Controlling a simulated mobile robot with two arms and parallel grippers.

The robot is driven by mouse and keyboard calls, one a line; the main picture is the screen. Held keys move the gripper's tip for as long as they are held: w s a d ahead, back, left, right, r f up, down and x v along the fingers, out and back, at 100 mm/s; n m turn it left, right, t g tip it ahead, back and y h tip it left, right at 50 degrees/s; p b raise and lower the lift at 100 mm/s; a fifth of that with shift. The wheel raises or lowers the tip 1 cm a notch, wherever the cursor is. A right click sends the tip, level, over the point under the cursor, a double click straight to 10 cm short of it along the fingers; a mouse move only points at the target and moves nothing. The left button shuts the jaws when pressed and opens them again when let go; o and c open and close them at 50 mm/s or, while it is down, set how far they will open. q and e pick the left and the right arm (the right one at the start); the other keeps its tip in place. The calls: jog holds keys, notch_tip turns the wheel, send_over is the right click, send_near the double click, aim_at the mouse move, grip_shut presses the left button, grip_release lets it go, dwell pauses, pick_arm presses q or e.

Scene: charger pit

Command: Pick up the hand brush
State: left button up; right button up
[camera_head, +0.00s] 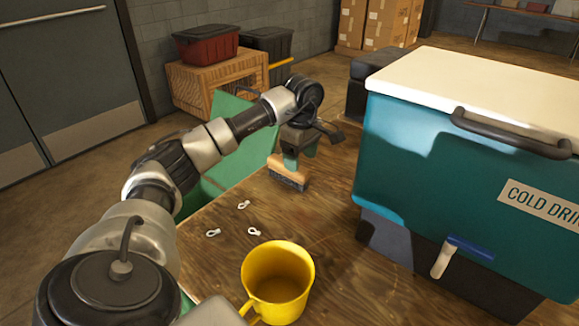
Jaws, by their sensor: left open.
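My left gripper (298,150) reaches over from the left and points down right above the brush. Its jaws are open, and its fingers are close to the top of the brush. I cannot tell whether they touch it. The gripper hides part of the upper side of the brush. My right gripper is not in view.
The teal cooler (430,150) with a white lid stands close on the right. A yellow mug (277,282) stands at the front. Several small pale metal pieces (243,205) lie between mug and brush. A wooden crate (212,82) holding a red bin (206,45) stands behind.

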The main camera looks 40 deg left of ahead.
aim_at(300, 168)
pick_arm(q)
notch_tip(300, 168, down, 7)
jog(key=shift+a+b, duration=0.1)
jog(key=shift+b, duration=0.35)
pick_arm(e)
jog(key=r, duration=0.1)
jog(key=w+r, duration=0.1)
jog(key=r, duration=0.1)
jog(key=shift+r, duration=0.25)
pick_arm(q)
jog(key=c, duration=1.1)
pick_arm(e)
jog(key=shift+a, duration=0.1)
